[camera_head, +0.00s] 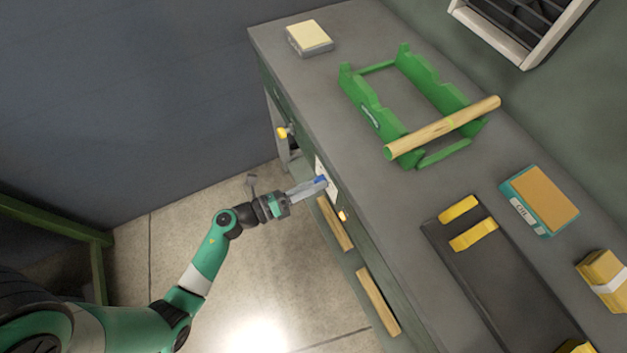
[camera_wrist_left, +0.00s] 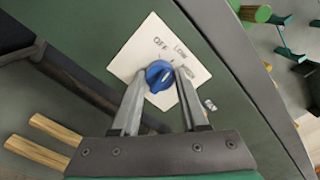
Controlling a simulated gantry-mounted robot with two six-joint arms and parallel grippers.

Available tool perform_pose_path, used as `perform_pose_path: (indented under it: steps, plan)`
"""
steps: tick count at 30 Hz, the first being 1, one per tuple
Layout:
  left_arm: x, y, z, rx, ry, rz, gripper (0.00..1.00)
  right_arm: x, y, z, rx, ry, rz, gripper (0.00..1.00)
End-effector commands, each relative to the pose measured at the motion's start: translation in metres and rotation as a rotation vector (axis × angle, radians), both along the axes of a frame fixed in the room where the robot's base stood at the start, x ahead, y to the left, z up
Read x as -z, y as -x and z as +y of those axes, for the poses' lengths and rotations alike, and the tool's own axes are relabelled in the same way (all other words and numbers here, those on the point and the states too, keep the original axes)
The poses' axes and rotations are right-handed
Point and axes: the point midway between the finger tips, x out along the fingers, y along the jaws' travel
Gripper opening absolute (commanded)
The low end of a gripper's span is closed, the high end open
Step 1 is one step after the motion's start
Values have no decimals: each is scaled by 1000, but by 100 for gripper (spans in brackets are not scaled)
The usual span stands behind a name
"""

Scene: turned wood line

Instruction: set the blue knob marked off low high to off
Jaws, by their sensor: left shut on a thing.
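The blue knob (camera_wrist_left: 159,74) sits on a white plate (camera_wrist_left: 147,42) on the green front of the bench, in the left wrist view. The plate reads OFF, LOW and HIGH around the knob. The knob's pointer is too small to read surely. My left gripper (camera_wrist_left: 161,84) is shut on the knob, one finger on each side. In the head view the knob (camera_head: 320,180) shows small at the tips of my left gripper (camera_head: 315,184), with the plate (camera_head: 332,187) behind it. My right gripper is not in view.
A yellow knob (camera_head: 283,132) and a small yellow-orange part (camera_head: 343,216) stick out of the bench front on either side of the plate. On the bench top (camera_head: 300,85) are a green cradle (camera_head: 365,103) with a wooden rod (camera_head: 443,127), a dark tray (camera_head: 471,272) and boxes.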

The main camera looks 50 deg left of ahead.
Motion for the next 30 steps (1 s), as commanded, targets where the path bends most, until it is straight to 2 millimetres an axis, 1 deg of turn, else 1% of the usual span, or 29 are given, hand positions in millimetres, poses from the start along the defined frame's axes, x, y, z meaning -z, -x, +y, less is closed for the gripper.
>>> perform_pose_path:
  steps: [1, 12, 21, 30]
  plan:
    - [-4, 0, 0, 0, 36, 11, 0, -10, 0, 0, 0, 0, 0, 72]
    - [-4, 0, 0, -1, 342, 83, 0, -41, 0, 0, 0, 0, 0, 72]
    - [-2, 0, 0, 1, 520, 124, 0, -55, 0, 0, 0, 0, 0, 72]
    - [0, 0, 0, 0, 591, 140, 0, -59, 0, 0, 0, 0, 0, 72]
